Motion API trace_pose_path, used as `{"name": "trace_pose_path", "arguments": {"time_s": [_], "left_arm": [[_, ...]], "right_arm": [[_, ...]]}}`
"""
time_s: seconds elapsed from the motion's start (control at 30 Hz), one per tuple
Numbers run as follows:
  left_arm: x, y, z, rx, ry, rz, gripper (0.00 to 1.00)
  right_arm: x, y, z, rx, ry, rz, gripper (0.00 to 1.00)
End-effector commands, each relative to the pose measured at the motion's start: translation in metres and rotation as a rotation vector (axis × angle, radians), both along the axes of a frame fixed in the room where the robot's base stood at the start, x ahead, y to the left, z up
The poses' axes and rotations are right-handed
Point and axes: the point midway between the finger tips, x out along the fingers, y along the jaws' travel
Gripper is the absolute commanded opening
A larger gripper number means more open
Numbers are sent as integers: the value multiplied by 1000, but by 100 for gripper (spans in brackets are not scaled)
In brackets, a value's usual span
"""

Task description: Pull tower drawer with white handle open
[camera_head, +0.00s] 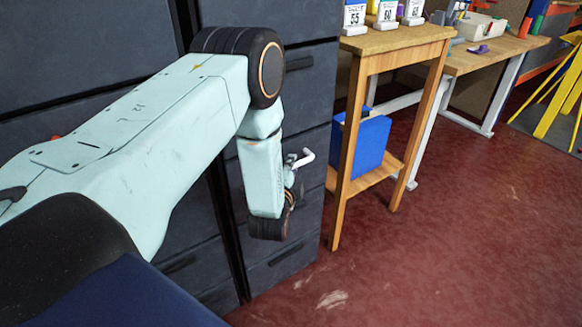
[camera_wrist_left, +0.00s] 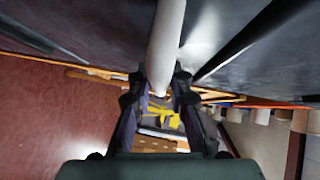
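The white handle (camera_head: 303,157) juts from the front of the dark drawer tower (camera_head: 308,95) in the head view. In the left wrist view the white handle (camera_wrist_left: 166,45) is a pale bar running down from the top between my fingers. My left gripper (camera_wrist_left: 159,88) has its two dark fingertips close in on either side of the bar, and they appear to touch it. In the head view my left gripper (camera_head: 294,180) is small and partly hidden by my wrist. The drawer front behind my forearm is partly hidden. My right gripper is in neither view.
A wooden stand (camera_head: 400,42) with number cards stands just right of the tower; a blue box (camera_head: 368,143) sits on its lower shelf. A longer workbench (camera_head: 490,52) is behind. The red floor (camera_head: 440,250) in front is clear.

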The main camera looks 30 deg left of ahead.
Motion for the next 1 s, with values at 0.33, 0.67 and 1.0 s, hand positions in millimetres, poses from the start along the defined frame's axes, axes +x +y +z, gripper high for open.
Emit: {"name": "trace_pose_path", "arguments": {"time_s": [0.33,0.67,1.0], "left_arm": [[0,0,0,0,0,0,0],[0,0,0,0,0,0,0],[-3,-7,0,0,1,-1,0]], "right_arm": [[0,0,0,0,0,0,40],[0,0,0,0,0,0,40],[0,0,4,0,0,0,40]]}}
